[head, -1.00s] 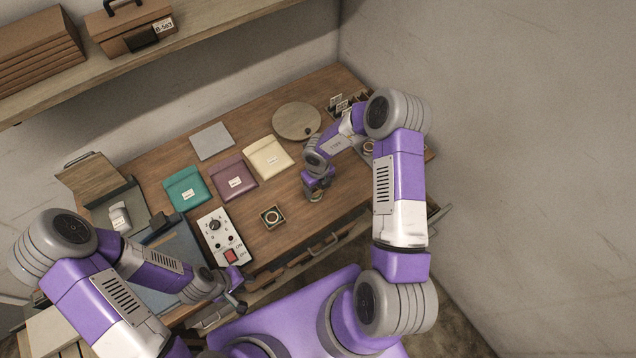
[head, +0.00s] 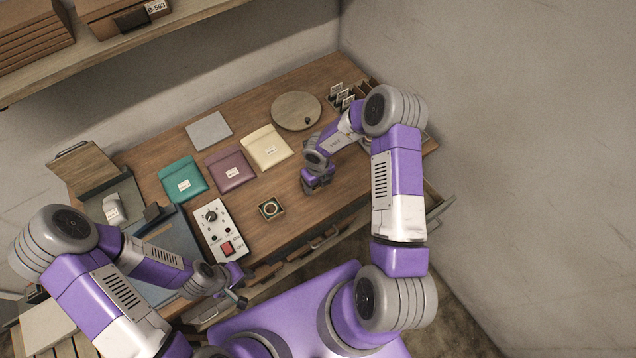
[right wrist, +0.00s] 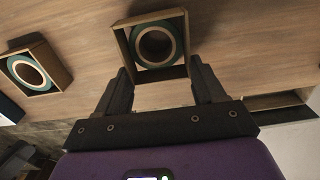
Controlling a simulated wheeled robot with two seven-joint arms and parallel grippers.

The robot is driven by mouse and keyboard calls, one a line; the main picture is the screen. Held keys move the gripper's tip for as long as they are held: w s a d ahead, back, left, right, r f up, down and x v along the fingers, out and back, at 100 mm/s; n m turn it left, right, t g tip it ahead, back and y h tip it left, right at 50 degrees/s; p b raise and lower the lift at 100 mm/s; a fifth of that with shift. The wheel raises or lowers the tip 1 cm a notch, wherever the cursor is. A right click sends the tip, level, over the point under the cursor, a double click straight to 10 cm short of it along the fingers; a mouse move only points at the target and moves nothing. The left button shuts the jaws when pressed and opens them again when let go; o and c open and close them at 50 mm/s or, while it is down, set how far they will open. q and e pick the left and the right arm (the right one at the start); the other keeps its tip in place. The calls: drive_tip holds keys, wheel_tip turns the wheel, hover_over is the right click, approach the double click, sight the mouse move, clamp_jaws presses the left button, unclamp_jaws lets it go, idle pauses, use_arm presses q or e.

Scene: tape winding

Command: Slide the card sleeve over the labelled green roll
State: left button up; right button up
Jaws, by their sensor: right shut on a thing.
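In the right wrist view, a square brown card sleeve (right wrist: 122,42) sits between the fingertips of my right gripper (right wrist: 160,78), which is shut on it. A green roll (right wrist: 171,66) with a pale inner ring shows inside the sleeve's opening. I cannot tell how deep the roll sits in it. In the head view my right gripper (head: 317,184) is low over the table and hides this sleeve and roll. No label on this roll can be read. My left gripper (head: 238,299) is near the table's front edge, too small to tell if open or shut.
A second roll in a square sleeve (head: 271,208) stands left of my right gripper; it also shows in the right wrist view (right wrist: 34,69). A control box (head: 220,230), teal, purple and cream pouches (head: 266,147) and a round board (head: 296,110) lie around.

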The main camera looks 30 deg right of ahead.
drive_tip(key=shift+p, duration=0.6)
idle(0.9)
drive_tip(key=o, duration=1.1)
drive_tip(key=shift+c, duration=0.2)
wheel_tip(320, 180, up, 8)
drive_tip(key=shift+f, duration=0.2)
